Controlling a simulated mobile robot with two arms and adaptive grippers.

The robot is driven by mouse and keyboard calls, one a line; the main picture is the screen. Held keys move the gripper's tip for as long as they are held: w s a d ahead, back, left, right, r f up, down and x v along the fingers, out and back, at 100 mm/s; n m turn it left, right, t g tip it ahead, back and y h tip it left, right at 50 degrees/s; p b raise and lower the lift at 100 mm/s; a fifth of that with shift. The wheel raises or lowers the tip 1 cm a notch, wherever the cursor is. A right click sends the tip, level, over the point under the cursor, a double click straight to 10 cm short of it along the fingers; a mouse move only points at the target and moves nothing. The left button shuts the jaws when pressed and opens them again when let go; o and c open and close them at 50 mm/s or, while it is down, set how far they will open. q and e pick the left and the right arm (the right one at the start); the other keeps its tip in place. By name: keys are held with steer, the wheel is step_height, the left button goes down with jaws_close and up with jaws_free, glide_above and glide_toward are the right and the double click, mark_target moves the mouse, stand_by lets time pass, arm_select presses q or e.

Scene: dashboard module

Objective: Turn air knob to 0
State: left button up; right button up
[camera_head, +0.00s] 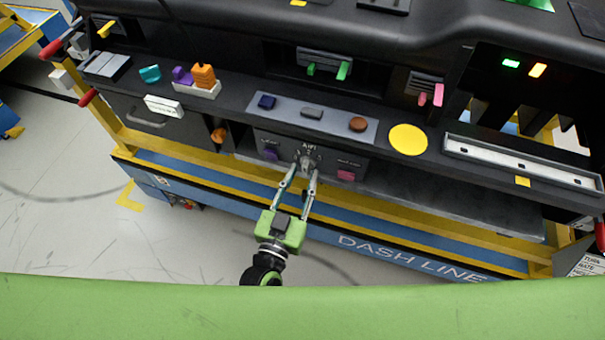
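The air knob (307,153) is a small grey knob under the "AIR" label on the dark control panel (340,158) at the front of the dashboard. My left gripper (305,169) reaches up to it from below, with its green body lower in the view. Its two fingers lean inward and their tips meet the knob from both sides, so it looks shut on it. The tips partly cover the knob, and its pointer and setting are too small to read. My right gripper is not in view.
A purple knob (270,153) and a pink button (346,175) flank the air knob closely. Above is a shelf with blue, grey and brown pieces and a yellow disc (408,139). A yellow and blue rail (400,238) runs below the panel. The floor in front is clear.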

arm_select(q)
steer(key=shift+w+d, duration=0.1)
steer(key=shift+w, duration=0.1)
jaws_close()
